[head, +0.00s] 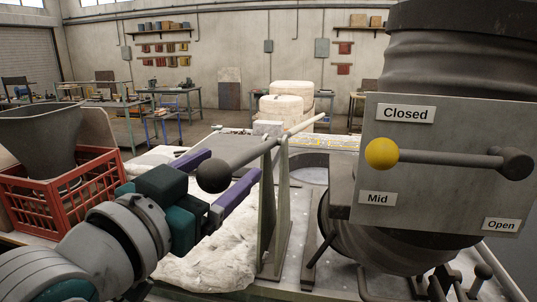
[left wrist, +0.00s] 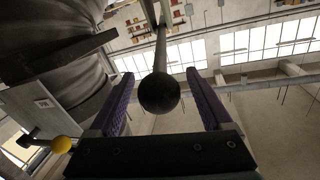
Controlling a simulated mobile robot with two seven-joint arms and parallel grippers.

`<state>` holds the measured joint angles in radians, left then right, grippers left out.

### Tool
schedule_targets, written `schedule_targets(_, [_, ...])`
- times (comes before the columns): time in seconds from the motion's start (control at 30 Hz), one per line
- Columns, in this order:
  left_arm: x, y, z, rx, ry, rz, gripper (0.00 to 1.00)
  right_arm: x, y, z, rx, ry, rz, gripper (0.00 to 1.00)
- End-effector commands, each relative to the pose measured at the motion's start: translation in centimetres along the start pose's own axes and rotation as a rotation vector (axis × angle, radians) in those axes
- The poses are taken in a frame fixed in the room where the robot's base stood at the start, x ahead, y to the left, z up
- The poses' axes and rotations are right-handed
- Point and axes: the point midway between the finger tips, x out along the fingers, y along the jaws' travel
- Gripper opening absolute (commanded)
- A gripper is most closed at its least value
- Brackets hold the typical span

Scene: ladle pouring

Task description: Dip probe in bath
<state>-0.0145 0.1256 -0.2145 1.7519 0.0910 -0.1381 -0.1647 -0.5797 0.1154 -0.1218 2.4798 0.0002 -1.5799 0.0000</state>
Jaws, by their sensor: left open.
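The probe (head: 265,146) is a long rod with a dark ball at its near end and a pale far end. It lies across an upright grey stand (head: 274,215) and points away to the right. My left gripper (head: 231,165) is open, its purple fingers on either side of the probe near the ball. In the left wrist view the ball (left wrist: 160,94) sits between the open fingers, with a gap on each side. A round grey vessel (head: 308,160) shows partly behind the stand; its contents are hidden. My right gripper is out of view.
At right, a large dark ladle (head: 455,50) carries a plate (head: 425,205) marked Closed, Mid and Open. Its lever's yellow knob (head: 381,153) is between Closed and Mid. A red crate (head: 62,200) with a grey funnel (head: 42,135) stands at left. A whitish lumpy mass (head: 215,255) lies below my gripper.

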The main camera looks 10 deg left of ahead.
Motion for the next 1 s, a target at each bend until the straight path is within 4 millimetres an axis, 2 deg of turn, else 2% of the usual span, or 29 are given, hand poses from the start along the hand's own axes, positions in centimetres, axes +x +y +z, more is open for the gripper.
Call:
schedule_targets(0.2, [1.39,0.03,-0.04,-0.001,0.0,0.0,0.83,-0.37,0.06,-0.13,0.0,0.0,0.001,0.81])
schedule_targets(0.47, [1.47,0.05,0.03,-0.001,0.0,0.001,0.83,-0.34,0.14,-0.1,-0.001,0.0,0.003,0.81])
schedule_targets(1.0, [1.44,0.04,0.04,-0.001,-0.001,0.001,0.23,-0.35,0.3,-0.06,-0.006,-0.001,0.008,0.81])
